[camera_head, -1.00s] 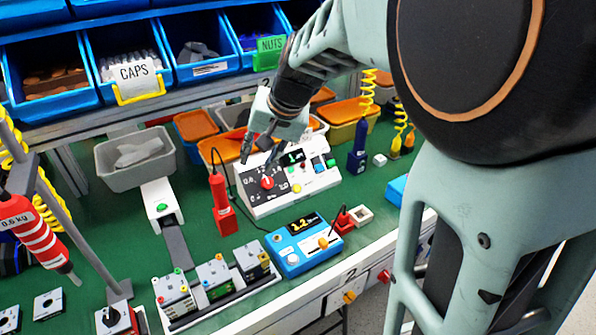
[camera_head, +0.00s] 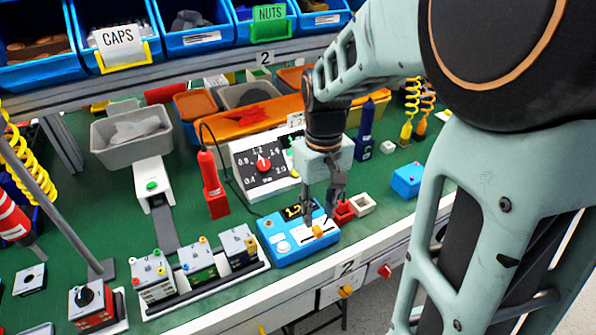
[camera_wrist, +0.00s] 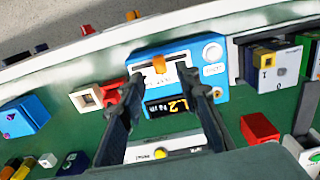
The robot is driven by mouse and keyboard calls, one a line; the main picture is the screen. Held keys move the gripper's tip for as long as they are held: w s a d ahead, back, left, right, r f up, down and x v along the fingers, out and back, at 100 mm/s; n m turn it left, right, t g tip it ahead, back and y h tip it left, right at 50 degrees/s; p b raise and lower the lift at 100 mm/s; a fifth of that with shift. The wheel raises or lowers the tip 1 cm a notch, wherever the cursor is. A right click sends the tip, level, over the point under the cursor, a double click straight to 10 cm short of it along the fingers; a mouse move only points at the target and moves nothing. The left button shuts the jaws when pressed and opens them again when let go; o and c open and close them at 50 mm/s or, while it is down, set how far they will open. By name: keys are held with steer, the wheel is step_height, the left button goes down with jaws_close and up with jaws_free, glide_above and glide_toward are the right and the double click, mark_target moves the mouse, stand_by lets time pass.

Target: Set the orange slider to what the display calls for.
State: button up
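The blue box (camera_head: 280,246) stands near the bench's front edge. Its dark display (camera_wrist: 172,105) shows 1.2 in yellow, with a small unit after it that looks like N m. The orange slider (camera_head: 318,231) sits on a white scale strip on the box; it also shows in the wrist view (camera_wrist: 159,64). My gripper (camera_head: 319,217) points down just above the box. In the wrist view its two fingers (camera_wrist: 166,84) are apart and empty, with the slider beyond the gap between the tips. In the head view a finger partly hides the display.
Behind the box stands a white panel with a black dial and red knob (camera_head: 264,164), its pointer near 1.2. A red tool (camera_head: 212,185) stands left, red and white blocks (camera_head: 363,204) right. Terminal blocks (camera_head: 198,257) line the front left.

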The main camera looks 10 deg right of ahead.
mark_target(318, 229)
step_height(318, 229, down, 5)
steer(key=shift+b, duration=0.35)
jaws_close()
